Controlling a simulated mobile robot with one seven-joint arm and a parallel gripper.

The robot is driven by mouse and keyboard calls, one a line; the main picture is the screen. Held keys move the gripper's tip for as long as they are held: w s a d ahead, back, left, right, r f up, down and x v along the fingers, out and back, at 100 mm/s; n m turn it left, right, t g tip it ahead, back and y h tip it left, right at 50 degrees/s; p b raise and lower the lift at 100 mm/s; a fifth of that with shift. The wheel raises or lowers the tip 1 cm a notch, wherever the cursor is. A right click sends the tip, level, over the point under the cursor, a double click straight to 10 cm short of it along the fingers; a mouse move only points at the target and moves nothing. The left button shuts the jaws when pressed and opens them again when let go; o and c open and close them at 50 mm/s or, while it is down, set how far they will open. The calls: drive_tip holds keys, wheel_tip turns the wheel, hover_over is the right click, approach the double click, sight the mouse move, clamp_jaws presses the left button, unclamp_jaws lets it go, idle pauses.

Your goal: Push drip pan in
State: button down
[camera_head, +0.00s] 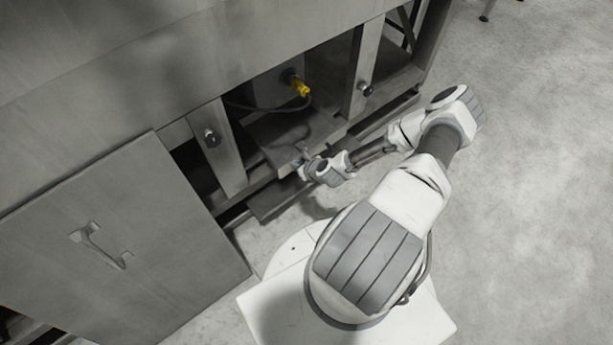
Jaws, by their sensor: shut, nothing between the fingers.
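The drip pan (272,201) appears as a long, flat dark grey tray low along the front of the washer (90,110). It sticks out a little below the frame's lower rail. My gripper (303,152) is shut and empty in front of the opening, near the middle of the pan's length. My wrist and forearm hide part of the pan. I cannot tell whether the fingertips touch the pan or the rail.
A grey door (120,230) with a handle (100,246) covers the left of the washer. Two posts with dark knobs (211,138) (366,89) flank the opening. A yellow fitting (300,87) with a cable is inside. The concrete floor (540,180) at right is clear.

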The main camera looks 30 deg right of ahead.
drive_tip(key=b, duration=0.2)
hover_over(278, 154)
drive_tip(key=shift+w+r, duration=0.15)
drive_tip(key=shift+w, duration=0.35)
drive_tip(key=shift+w, duration=0.1)
